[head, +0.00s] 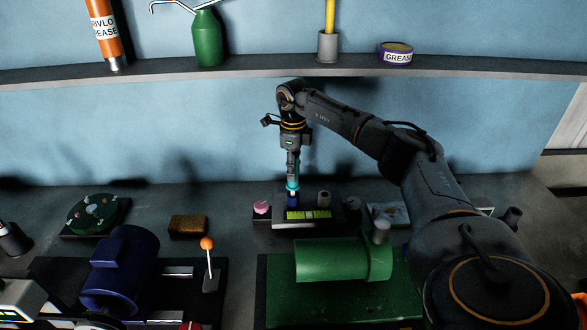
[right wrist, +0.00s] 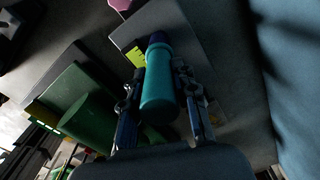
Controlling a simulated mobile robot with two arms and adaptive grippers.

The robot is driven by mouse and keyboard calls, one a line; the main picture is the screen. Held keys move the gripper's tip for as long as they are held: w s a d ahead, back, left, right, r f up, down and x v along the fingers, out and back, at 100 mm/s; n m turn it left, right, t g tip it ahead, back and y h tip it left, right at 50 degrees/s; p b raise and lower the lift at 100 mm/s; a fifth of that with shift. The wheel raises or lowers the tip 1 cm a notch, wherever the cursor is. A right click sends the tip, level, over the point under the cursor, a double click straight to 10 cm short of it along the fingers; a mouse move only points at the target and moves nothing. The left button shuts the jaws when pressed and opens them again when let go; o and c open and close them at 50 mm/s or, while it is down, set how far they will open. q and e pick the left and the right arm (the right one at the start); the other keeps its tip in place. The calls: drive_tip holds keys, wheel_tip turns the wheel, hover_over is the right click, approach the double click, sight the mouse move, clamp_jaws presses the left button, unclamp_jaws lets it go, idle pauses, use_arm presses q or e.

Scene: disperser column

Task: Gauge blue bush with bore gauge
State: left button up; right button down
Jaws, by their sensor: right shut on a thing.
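My right gripper (head: 293,180) points straight down over the back of the bench and is shut on the teal bore gauge (right wrist: 160,90). The gauge also shows in the head view (head: 292,184), upright under the gripper. The blue bush (head: 293,199) stands on a dark stand (head: 291,225) with a yellow-green label. The gauge's lower end is right above the bush and looks in line with it. I cannot tell whether its tip is inside the bore. In the right wrist view dark blue (right wrist: 158,38) shows at the gauge's far end. My left gripper is not in view.
A pink part (head: 262,207) and a grey-brown cylinder (head: 324,198) flank the bush. In front are a green cylinder machine (head: 344,259), a blue motor (head: 120,270) and an orange-knobbed lever (head: 208,245). A shelf (head: 250,72) runs behind, above the gripper.

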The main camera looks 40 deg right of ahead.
drive_tip(key=shift+r, duration=0.2)
drive_tip(key=shift+r+p, duration=2)
drive_tip(key=shift+r, duration=0.35)
drive_tip(key=shift+a+f, duration=0.1)
